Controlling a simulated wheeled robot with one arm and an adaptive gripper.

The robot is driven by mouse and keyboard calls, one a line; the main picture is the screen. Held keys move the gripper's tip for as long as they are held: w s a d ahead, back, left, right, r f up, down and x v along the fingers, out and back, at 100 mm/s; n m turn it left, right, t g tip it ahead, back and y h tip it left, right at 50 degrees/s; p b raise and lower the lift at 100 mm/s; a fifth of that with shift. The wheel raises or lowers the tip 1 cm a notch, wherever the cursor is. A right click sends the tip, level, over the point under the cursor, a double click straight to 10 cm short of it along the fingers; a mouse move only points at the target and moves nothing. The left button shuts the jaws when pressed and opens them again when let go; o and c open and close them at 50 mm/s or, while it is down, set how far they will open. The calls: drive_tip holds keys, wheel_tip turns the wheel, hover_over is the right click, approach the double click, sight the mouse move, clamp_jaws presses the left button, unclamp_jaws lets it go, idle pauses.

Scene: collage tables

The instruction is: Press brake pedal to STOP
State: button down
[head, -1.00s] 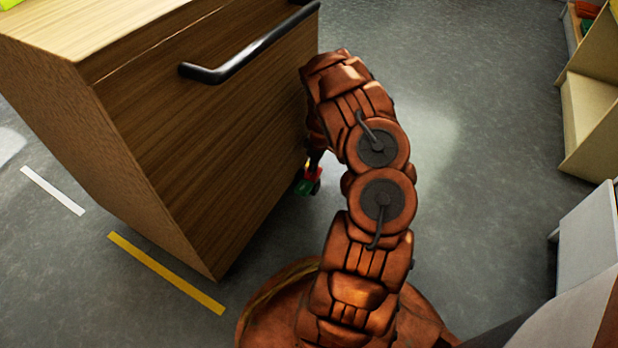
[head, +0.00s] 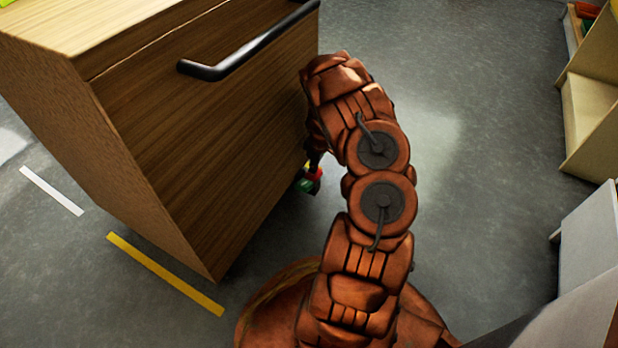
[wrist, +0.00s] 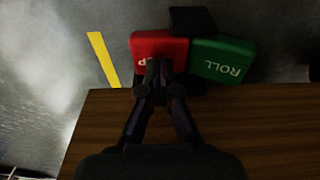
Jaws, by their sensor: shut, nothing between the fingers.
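The brake pedal shows in the wrist view as a red half (wrist: 165,43) and a green half (wrist: 222,60) side by side. The green half reads "ROLL". The lettering on the red half is partly hidden by my fingers, with a "P" showing. My gripper (wrist: 155,68) is shut and empty, its fingertips over the lower middle of the red half. I cannot tell whether they touch it. In the head view the pedal (head: 310,183) shows as small red and green patches at the cart's lower corner, largely hidden by my arm.
The wooden cart (head: 190,130) with a black handle (head: 250,45) stands left of my arm. A yellow floor strip (head: 165,273) and a white strip (head: 50,190) lie by it. Shelves (head: 590,110) stand at the right. The floor between is clear.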

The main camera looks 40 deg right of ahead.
wheel_tip(320, 180, up, 7)
drive_tip(key=p, duration=0.1)
drive_tip(key=shift+p, duration=0.4)
idle(0.4)
drive_tip(key=shift+f, duration=0.1)
idle(0.3)
